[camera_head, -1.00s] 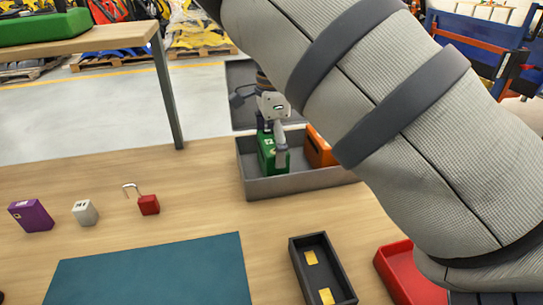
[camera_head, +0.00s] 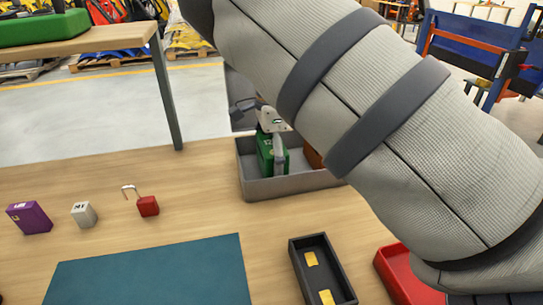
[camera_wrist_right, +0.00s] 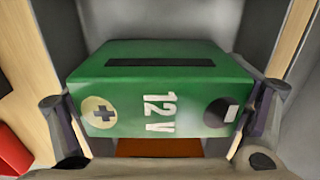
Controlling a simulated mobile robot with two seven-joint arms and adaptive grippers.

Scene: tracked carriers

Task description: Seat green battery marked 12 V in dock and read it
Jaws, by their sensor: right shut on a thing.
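The green battery (camera_head: 264,160) is in the grey bin (camera_head: 300,187) at the back of the table. In the right wrist view the battery (camera_wrist_right: 160,88) shows "12 V", a plus mark, a minus mark and a dark slot on top. My right gripper (camera_head: 273,150) is shut on it, with one finger at each end (camera_wrist_right: 160,118). Whether the battery touches the bin floor cannot be told. The dock appears to be the black open tray (camera_head: 323,262) with two gold contacts, empty at the front. My left gripper is not in view.
An orange block (camera_head: 312,157) is beside the battery, mostly hidden by my right arm. A red tray (camera_head: 400,275) lies right of the dock. A purple block (camera_head: 30,217), a white block (camera_head: 84,214) and a red padlock (camera_head: 148,206) stand left. A teal mat (camera_head: 150,272) lies in front.

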